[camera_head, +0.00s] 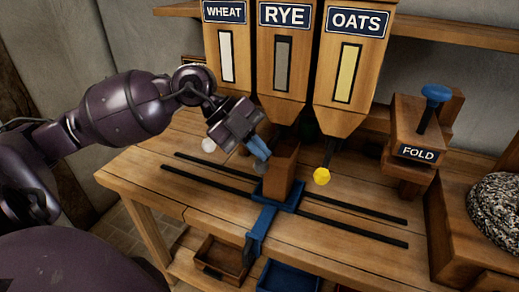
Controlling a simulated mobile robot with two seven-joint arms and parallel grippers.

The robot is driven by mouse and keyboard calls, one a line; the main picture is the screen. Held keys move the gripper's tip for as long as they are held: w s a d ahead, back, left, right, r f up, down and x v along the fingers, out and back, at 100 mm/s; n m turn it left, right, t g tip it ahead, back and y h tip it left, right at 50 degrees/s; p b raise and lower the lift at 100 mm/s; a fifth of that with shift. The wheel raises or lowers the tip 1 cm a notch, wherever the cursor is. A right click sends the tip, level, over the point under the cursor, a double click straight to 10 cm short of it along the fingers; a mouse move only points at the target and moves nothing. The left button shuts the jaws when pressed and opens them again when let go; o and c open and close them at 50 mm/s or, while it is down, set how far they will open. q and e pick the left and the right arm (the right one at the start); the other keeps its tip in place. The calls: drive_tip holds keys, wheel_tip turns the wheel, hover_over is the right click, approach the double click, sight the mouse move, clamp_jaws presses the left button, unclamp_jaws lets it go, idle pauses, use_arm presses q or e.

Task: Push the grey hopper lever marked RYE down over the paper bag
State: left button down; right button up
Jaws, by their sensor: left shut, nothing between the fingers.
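The RYE hopper (284,55) is the middle of three wooden hoppers, with a grey strip on its front. A brown paper bag (283,172) stands upright below its spout, on a blue carriage (278,192). A grey rounded knob, seemingly the RYE lever's end (260,165), shows just left of the bag, partly hidden by my gripper. My left gripper (259,153) is shut and empty, its blue fingertips pointing down at the grey knob. I cannot tell whether they touch it. The rest of the lever is hidden. My right gripper is not in view.
The WHEAT lever's white knob (208,145) and the OATS lever's yellow knob (321,176) flank the bag. Dark rails (350,222) run along the bench. The front bench boards are clear.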

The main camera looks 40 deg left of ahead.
use_arm(q)
drive_tip(key=shift+r+p, duration=0.6)
drive_tip(key=shift+r, duration=0.9)
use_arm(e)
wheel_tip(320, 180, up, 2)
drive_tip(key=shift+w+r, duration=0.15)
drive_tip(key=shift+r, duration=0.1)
use_arm(q)
drive_tip(key=shift+r+p, duration=0.1)
drive_tip(key=shift+p, duration=0.2)
wheel_tip(320, 180, up, 5)
drive_tip(key=p, duration=0.3)
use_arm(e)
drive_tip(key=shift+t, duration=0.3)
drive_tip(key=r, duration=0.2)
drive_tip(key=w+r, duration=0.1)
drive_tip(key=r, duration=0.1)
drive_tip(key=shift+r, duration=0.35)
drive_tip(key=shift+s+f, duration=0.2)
